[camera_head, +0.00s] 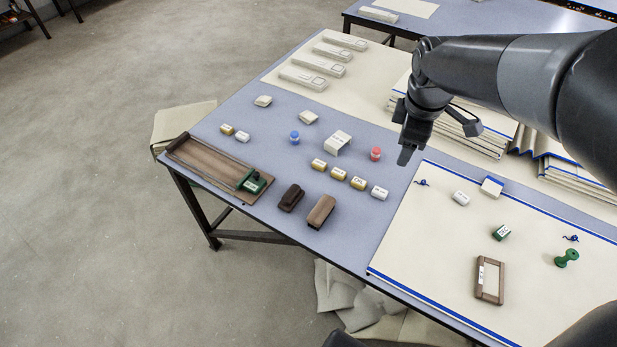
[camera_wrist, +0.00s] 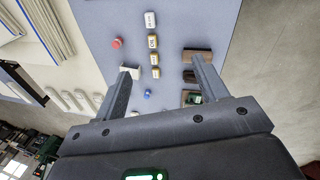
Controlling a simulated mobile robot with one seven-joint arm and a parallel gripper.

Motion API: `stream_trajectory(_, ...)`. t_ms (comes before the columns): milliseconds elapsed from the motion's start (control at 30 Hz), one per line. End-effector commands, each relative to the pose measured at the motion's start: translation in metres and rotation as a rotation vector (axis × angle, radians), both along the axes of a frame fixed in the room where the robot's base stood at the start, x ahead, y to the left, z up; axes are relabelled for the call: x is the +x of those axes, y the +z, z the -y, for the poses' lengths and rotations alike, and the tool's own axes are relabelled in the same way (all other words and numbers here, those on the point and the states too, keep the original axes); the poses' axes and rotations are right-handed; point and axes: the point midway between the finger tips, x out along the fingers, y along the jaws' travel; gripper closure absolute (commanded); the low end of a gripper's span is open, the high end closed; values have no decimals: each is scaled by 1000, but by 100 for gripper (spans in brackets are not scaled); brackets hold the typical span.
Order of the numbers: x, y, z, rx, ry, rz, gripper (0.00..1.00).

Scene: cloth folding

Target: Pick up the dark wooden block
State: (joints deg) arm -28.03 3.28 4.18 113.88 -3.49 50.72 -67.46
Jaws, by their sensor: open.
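The dark wooden block (camera_head: 291,198) lies on the blue-grey tabletop near its front edge, just left of a lighter brown block (camera_head: 321,212). In the wrist view the dark block (camera_wrist: 189,76) is partly hidden by a finger, beside the lighter block (camera_wrist: 198,55). My gripper (camera_head: 406,156) is above the table, to the right of and apart from both blocks. In the wrist view its two fingers (camera_wrist: 162,70) are spread wide with nothing held between them.
A brown wooden tray (camera_head: 215,168) with a green item lies to the left. Several small labelled spools (camera_head: 338,174), a red spool (camera_head: 376,153) and a white box (camera_head: 337,142) stand behind the blocks. A cream cloth with blue edging (camera_head: 440,260) covers the right side.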

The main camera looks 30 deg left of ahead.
Motion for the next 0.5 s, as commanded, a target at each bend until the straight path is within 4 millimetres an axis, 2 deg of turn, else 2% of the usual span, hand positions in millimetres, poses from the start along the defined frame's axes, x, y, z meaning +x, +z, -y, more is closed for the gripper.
stream_trajectory(33, 3, -13, -22, -21, 94, -14, 34)
stream_trajectory(267, 4, -68, -113, -102, 539, -53, 34)
stream_trajectory(500, -19, -139, -203, -167, 997, -91, 34)
